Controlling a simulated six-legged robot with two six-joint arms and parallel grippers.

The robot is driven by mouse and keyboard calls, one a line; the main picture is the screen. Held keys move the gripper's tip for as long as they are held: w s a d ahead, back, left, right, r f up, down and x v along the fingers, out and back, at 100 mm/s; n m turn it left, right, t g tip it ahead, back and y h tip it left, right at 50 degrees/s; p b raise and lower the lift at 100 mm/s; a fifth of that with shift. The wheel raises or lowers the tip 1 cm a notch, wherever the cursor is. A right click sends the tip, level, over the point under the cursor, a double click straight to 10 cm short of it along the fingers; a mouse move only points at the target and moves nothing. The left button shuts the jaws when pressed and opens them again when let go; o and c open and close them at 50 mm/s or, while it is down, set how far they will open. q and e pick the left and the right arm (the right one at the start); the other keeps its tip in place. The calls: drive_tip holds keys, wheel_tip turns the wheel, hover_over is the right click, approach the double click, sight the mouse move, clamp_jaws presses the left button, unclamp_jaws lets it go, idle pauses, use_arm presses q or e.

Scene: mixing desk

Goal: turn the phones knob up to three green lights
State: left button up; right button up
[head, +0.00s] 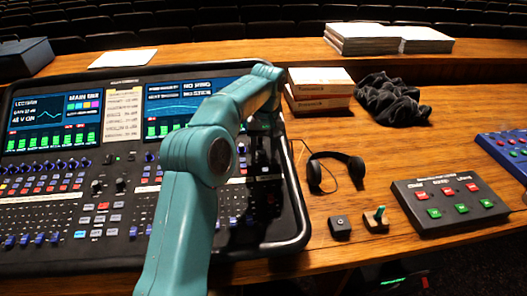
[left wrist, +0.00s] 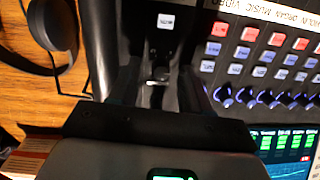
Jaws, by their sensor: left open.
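My left gripper (head: 262,170) points down over the right end of the mixing desk (head: 296,205), partly hidden behind my teal arm in the head view. In the left wrist view its dark fingers (left wrist: 160,90) stand apart, open. A small dark knob (left wrist: 160,74) with a pale mark shows between them. I cannot tell whether the fingers touch it. A small white button (left wrist: 165,22) sits beyond the knob; its lettering is too small to read. I cannot make out a phones label or its row of green lights. My right gripper is in neither view.
Headphones (head: 335,172) lie right of the desk, near boxes (head: 319,88) and a dark cloth (head: 392,98). A button box (head: 450,204) and two small switches stand at the right front. Blue knobs (left wrist: 265,98) and lit buttons (left wrist: 245,52) sit beside the gripper.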

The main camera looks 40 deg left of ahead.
use_arm(q)
drive_tip(key=shift+w+f, duration=0.2)
drive_tip(key=shift+f, duration=0.05)
drive_tip(key=shift+s+a+r, duration=0.1)
drive_tip(key=shift+s+r, duration=0.05)
drive_tip(key=shift+s, duration=0.2)
drive_tip(key=shift+c, duration=0.9)
drive_tip(key=shift+w, duration=0.15)
clamp_jaws()
